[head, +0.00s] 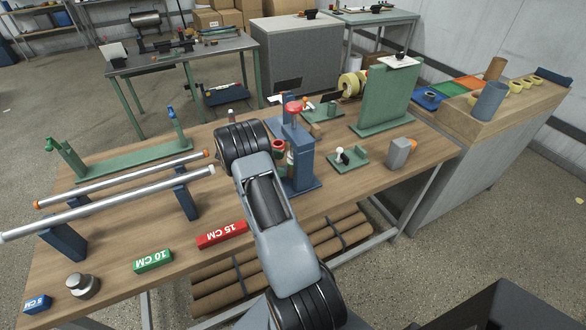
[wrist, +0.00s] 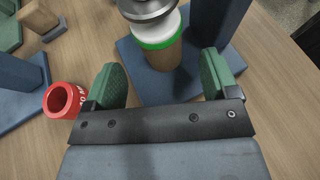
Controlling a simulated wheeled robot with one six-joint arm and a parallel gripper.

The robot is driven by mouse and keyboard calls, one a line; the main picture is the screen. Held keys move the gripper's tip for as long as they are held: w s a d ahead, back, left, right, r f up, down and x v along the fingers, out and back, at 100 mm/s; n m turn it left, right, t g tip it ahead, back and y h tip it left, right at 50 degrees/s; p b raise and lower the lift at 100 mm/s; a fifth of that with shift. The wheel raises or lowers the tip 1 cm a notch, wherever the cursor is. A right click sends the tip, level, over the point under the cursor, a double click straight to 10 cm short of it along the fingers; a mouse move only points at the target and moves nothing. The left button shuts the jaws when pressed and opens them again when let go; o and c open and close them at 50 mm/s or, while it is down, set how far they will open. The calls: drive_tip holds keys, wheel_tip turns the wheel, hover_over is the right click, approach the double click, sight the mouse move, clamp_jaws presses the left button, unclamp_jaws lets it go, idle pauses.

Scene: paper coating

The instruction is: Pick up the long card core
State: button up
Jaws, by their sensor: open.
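A brown card core (wrist: 163,55) with a green and white upper rim stands upright on the blue base of a press. A metal press head is right above it and hides its top. My gripper (wrist: 161,80) is open in the wrist view, with one green-padded finger on each side of the core's near side. No contact shows, and nothing is held. In the head view my arm covers most of the gripper. Whether this is the long core cannot be told. A brown tube (head: 495,68) and a grey tube (head: 490,101) stand on the side cabinet.
A red ring (wrist: 65,100) is left of my gripper. The blue press (head: 299,150) rises beside my arm. Metal rods (head: 110,203) rest on blue stands at left. Red (head: 222,234) and green (head: 153,261) length blocks lie near the front edge. Brown rolls (head: 235,291) lie below the table.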

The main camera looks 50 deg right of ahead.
sight(291, 166)
drive_tip(key=shift+p+x, duration=0.65)
drive_tip(key=shift+x, duration=1.75)
drive_tip(key=c, duration=1)
drive_tip(key=shift+r, duration=0.1)
